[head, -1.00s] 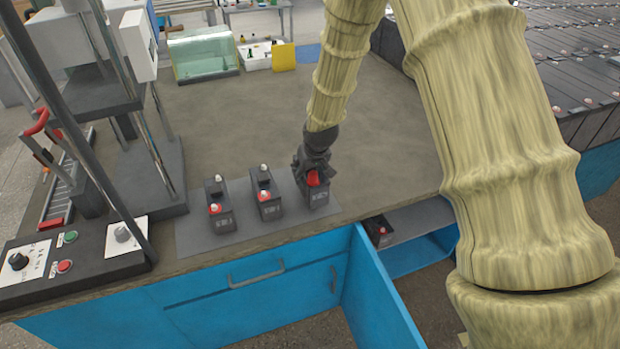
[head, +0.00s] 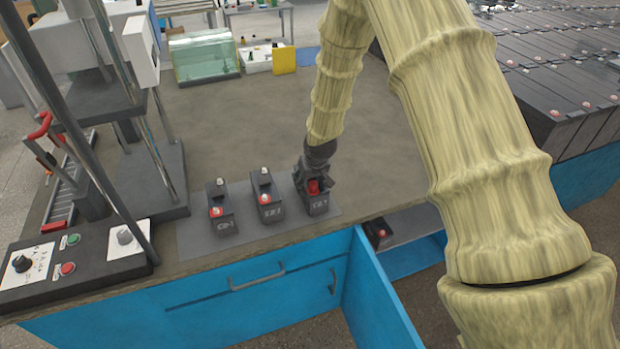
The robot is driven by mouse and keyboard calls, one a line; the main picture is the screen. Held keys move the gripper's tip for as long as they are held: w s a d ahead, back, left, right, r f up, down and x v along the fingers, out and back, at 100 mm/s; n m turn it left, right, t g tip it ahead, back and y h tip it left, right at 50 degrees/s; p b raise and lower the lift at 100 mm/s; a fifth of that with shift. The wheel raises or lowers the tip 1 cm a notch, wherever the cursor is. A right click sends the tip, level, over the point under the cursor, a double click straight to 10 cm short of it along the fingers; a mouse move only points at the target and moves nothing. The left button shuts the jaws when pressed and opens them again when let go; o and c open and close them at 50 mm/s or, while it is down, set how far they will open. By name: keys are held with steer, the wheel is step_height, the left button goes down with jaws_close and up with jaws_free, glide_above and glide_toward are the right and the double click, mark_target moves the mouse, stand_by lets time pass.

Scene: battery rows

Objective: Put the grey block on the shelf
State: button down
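Several dark grey battery-like blocks with a red terminal are in the head view. Two stand on the grey mat (head: 188,240) on the bench: a left one (head: 224,222) and a middle one (head: 271,209). The rightmost grey block (head: 317,206) is under my gripper (head: 313,180), at the mat's right end. The dark fingers are around its top and seem shut on it, though the fingertips are partly hidden. I cannot tell whether its base touches the mat. The shelf (head: 420,221) is below the bench top at right, with another dark block (head: 379,233) on it.
A blue door (head: 375,295) stands open beside the shelf. A control box (head: 80,262) and a press-like stand are at left. A glass tank (head: 203,57) and a yellow panel (head: 284,60) are at the back. The bench middle is clear.

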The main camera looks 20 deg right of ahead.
steer(key=shift+c, duration=2.4)
jaws_free()
